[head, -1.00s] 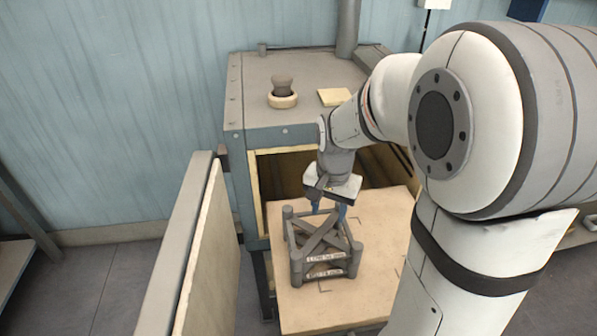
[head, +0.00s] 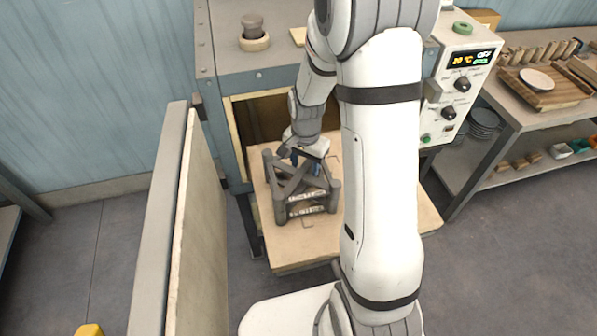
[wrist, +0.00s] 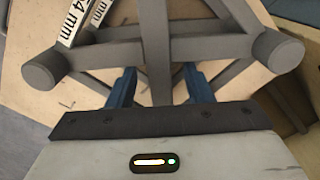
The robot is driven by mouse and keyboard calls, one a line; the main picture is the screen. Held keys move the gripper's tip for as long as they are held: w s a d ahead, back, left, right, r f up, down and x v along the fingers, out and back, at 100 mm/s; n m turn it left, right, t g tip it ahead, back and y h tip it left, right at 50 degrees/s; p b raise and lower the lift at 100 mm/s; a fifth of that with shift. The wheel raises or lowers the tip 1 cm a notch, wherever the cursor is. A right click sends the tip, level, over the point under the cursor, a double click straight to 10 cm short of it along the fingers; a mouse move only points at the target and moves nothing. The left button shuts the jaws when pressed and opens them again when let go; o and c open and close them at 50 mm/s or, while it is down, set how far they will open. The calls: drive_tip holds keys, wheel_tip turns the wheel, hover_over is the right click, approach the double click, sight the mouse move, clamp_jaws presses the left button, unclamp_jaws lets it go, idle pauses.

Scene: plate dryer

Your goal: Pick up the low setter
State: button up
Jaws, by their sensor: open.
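The setter (head: 279,203), a dark grey frame with round corner posts, crossing bars and two white label strips on its front, stands on the pale shelf board at the dryer's opening. I cannot tell whether it is one frame or two stacked. My gripper (head: 301,161) is at its top. In the wrist view the blue fingers of my gripper (wrist: 160,88) are apart, one on each side of a grey bar of the setter (wrist: 154,45). No contact with the bar is clear. Part of a label reads "4 mm".
The dryer's open door (head: 165,220) stands to the left. A ring with a dark plug (head: 254,38) sits on the dryer top. The control panel (head: 459,85) shows 20 °C and OFF. A bench with boards and a plate (head: 537,79) is at right. Floor is clear between.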

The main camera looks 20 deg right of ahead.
drive_tip(key=shift+c, duration=0.4)
clamp_jaws()
idle(0.4)
